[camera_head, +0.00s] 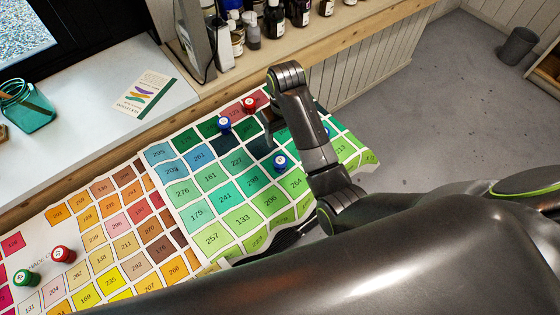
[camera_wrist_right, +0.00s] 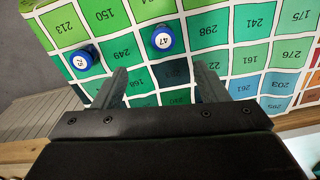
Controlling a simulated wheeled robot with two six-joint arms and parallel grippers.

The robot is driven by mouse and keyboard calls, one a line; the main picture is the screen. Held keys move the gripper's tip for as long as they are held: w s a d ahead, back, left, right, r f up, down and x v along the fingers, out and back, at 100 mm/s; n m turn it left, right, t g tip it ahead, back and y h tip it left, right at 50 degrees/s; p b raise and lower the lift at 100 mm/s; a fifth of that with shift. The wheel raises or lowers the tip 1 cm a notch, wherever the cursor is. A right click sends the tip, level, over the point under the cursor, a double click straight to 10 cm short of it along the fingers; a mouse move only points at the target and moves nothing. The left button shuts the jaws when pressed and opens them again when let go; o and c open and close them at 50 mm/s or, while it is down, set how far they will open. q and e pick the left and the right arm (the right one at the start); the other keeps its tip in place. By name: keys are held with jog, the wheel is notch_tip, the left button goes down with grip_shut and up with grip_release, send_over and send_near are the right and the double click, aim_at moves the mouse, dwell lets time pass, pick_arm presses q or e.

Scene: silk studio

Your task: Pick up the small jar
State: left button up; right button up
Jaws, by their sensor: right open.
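Several small jars with coloured lids stand on a colour chart; the frames do not show which one is meant. A blue-lidded jar marked 47 (camera_wrist_right: 163,39) stands just beyond my open right gripper (camera_wrist_right: 161,82), roughly in line with the gap between its fingers. It also shows in the head view (camera_head: 280,162). A second blue jar marked 75 (camera_wrist_right: 82,60) stands to its left in the wrist view; my arm mostly hides it in the head view. Another blue jar (camera_head: 224,124) and a red jar (camera_head: 249,104) stand near the chart's back edge. My left gripper is out of view.
The colour chart (camera_head: 200,213) covers the table. A green jar (camera_head: 26,278) and a red jar (camera_head: 63,255) stand at its left. Dark bottles (camera_head: 275,18) line the wooden ledge behind. A glass jar (camera_head: 28,107) stands on the white sill. The floor at right is open.

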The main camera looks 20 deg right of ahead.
jog(key=b, duration=0.1)
send_over(280, 160)
notch_tip(280, 160, down, 10)
jog(key=shift+s+r, duration=0.1)
jog(key=shift+f, duration=3.3)
jog(key=shift+c, duration=0.4)
jog(key=c, duration=1)
